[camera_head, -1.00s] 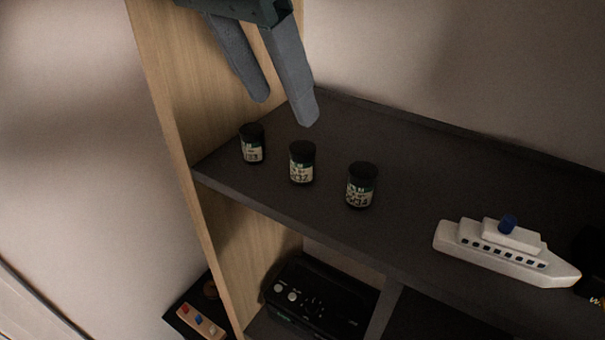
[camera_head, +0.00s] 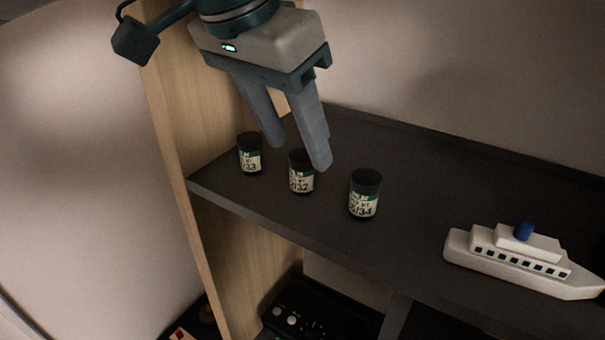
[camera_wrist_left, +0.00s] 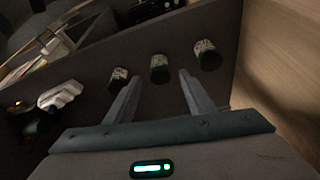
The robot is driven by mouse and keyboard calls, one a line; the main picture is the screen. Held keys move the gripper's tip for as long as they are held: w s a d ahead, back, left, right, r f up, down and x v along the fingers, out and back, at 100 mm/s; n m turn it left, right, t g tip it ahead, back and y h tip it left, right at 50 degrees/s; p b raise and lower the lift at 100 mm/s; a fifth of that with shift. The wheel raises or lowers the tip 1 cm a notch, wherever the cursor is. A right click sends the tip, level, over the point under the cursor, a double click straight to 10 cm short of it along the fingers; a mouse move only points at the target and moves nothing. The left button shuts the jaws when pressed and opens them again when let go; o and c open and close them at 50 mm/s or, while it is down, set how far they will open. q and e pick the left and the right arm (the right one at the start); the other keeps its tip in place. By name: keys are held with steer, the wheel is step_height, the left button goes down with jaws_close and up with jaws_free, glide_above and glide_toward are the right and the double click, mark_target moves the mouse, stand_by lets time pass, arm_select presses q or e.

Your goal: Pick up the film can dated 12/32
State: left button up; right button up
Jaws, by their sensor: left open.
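Three small dark film cans with pale labels stand upright in a row on a dark shelf (camera_head: 420,220). The middle can, ending in /32 (camera_head: 301,181), is between the can ending in /33 (camera_head: 250,160) on the left and the one ending in /34 (camera_head: 365,203) on the right. My left gripper (camera_head: 299,156) is open above and behind the middle can; one fingertip overlaps its upper right edge in the head view. In the left wrist view, the middle can (camera_wrist_left: 159,68) shows between the open fingers, with nothing held. My right gripper is not in view.
A white toy ship (camera_head: 520,260) with a blue funnel stands on the shelf to the right. A wooden side panel (camera_head: 185,120) bounds the shelf on the left. A black device (camera_head: 315,312) sits on the lower shelf. The shelf between cans and ship is clear.

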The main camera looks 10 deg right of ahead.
mark_target(300, 155)
arm_select(q)
steer(key=shift+b+x, duration=0.65)
steer(key=shift+x, duration=1.2)
steer(key=shift+c, duration=0.7)
steer(key=c, duration=1)
